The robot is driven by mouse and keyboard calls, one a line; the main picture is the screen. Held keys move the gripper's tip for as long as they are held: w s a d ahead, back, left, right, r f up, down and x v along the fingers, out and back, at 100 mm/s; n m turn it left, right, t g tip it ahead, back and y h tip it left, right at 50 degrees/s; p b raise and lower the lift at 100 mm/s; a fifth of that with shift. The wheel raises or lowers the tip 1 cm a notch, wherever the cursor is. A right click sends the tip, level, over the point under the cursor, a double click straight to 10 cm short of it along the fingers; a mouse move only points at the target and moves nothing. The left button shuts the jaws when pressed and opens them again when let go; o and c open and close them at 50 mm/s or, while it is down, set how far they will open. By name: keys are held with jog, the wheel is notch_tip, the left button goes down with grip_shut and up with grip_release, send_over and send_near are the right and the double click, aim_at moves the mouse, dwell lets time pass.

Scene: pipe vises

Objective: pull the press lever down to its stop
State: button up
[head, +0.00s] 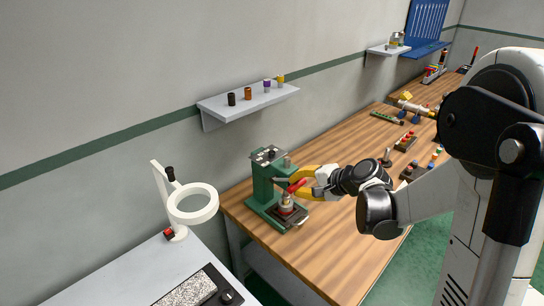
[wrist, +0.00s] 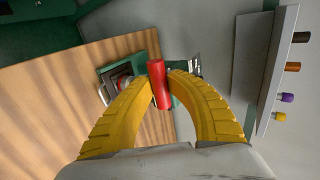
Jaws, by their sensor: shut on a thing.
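The green press (head: 262,182) stands on the near left end of the wooden bench. Its red lever (head: 297,185) sticks out to the right, above the press base. My gripper (head: 300,179) has yellow fingers and reaches the lever from the right. In the wrist view the red lever (wrist: 158,84) lies between the two curved fingers, which are shut on it. A stack of small parts (head: 286,203) sits on the press base below the lever. The fingers partly hide the press body in the wrist view.
A wall shelf (head: 240,105) with several small coloured cylinders is above the press. A white ring lamp (head: 193,204) stands on the grey table at left. More fixtures (head: 407,141) stand farther along the wooden bench (head: 345,235). Its near middle is clear.

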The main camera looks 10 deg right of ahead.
jog(key=shift+s+d+f+b, duration=0.2)
jog(key=shift+s+f+b, duration=0.1)
jog(key=shift+f+b, duration=0.35)
jog(key=shift+s+d+f+b, duration=0.1)
jog(key=shift+s+f+b, duration=0.1)
jog(key=shift+f+b, duration=0.4)
jog(key=shift+s+d+f+b, duration=0.1)
jog(key=shift+s+f+b, duration=0.05)
jog(key=shift+f+b, duration=0.5)
jog(key=shift+f+b, duration=0.35)
jog(key=shift+b, duration=0.05)
jog(key=shift+s+d+f, duration=0.1)
jog(key=shift+f, duration=0.1)
